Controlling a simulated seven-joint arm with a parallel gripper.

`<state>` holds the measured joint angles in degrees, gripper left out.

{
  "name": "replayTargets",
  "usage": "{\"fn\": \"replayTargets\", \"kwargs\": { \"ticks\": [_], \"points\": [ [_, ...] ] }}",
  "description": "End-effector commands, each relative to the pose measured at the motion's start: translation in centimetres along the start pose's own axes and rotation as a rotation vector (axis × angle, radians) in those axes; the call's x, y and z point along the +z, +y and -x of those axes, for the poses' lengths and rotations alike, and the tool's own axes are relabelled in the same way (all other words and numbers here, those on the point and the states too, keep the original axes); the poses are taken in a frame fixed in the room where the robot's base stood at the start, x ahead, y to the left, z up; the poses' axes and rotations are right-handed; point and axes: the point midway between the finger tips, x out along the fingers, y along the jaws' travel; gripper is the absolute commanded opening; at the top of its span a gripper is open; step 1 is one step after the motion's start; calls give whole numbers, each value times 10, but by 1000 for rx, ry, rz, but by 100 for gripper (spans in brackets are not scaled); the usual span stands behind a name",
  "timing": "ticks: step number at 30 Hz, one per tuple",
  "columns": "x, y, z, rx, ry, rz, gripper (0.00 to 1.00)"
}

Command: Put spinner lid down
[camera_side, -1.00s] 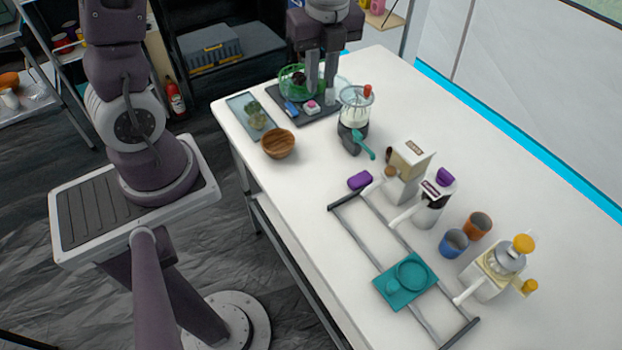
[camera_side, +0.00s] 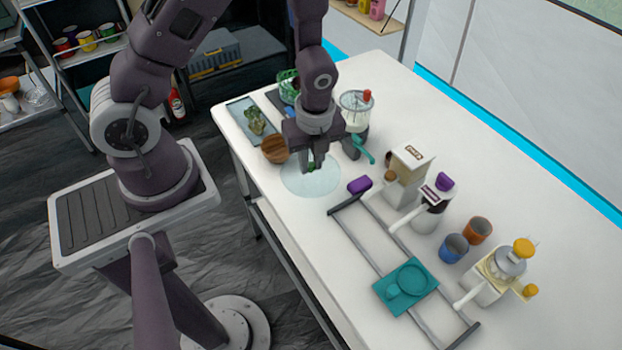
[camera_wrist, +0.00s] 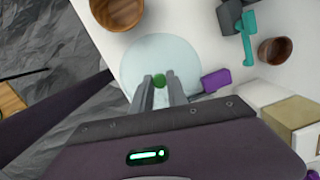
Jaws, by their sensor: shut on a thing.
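The spinner lid (camera_side: 322,183) is a clear, pale round disc with a green knob. My gripper (camera_side: 311,168) points down over it and is shut on the green knob. In the wrist view the lid (camera_wrist: 150,55) spreads out beyond my gripper (camera_wrist: 159,92), with the knob between the fingertips. The lid is over the white table near its front-left edge; I cannot tell whether it touches the surface. The green spinner bowl (camera_side: 288,86) stands at the back left, partly hidden by my arm.
A wooden bowl (camera_side: 275,149) is close at the lid's left. A purple block (camera_side: 359,185) is close at its right. Bare table lies in front of the lid.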

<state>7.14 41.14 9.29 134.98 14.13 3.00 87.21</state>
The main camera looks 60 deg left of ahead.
Motion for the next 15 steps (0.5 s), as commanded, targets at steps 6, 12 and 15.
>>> {"fn": "replayTargets", "kwargs": {
  "ticks": [6, 12, 15],
  "points": [
    [-5, 1, -41, 5, 0, -1, 0],
    [-6, 0, -50, -1, 0, 0, 0],
    [-6, 0, -50, -1, 0, 0, 0]
  ]
}}
